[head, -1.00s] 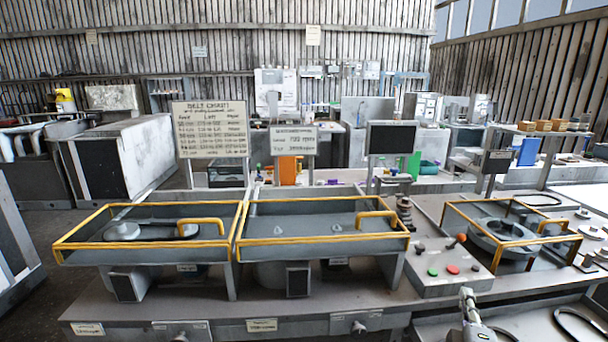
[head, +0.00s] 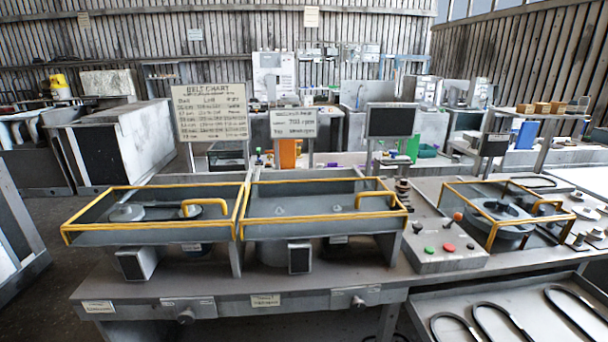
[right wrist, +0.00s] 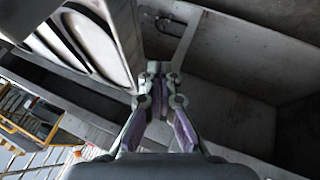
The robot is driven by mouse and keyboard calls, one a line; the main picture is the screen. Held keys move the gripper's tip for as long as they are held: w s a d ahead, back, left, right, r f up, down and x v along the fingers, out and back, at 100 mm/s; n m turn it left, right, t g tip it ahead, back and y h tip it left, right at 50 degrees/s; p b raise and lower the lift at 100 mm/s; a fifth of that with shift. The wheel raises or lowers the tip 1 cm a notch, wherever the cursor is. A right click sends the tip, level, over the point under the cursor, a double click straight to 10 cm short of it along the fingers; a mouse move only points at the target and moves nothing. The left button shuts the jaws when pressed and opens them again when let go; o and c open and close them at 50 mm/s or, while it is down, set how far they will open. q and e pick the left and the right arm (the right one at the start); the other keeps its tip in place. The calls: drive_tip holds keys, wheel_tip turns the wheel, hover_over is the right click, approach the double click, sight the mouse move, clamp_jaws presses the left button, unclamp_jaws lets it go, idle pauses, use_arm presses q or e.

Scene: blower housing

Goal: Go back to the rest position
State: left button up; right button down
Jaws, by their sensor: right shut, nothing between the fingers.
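My right gripper (right wrist: 157,110) shows in the right wrist view, its jaws drawn together with nothing held. It hangs in free space over grey, bench-like surfaces, and I see it touching nothing. It is not in the head view now. My left gripper is in neither current view. In the head view the bench carries two yellow-railed guard frames, one at the left (head: 152,215) and one in the middle (head: 322,209). A third yellow guard (head: 508,215) stands at the right around a round housing.
A control box (head: 440,247) with green and red buttons sits between the middle and right guards. A grey tray (head: 480,297) with several black belts lies at the lower right. A belt chart board (head: 211,112) and a dark screen (head: 391,120) stand behind. Floor shows at the left.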

drive_tip(key=s+a+f+m+g+y, duration=0.1)
drive_tip(key=s+a+f+g+y, duration=0.1)
drive_tip(key=s+a, duration=0.3)
wheel_tip(320, 180, down, 24)
drive_tip(key=s+d+g+p, duration=0.2)
drive_tip(key=s, duration=0.1)
drive_tip(key=s+d+f+p, duration=0.1)
drive_tip(key=s+f+p, duration=0.1)
drive_tip(key=s+f, duration=1.3)
drive_tip(key=s, duration=0.3)
drive_tip(key=shift+s+d+m+g+y, duration=0.2)
drive_tip(key=shift+s+m+g+y, duration=0.1)
drive_tip(key=shift+g, duration=0.1)
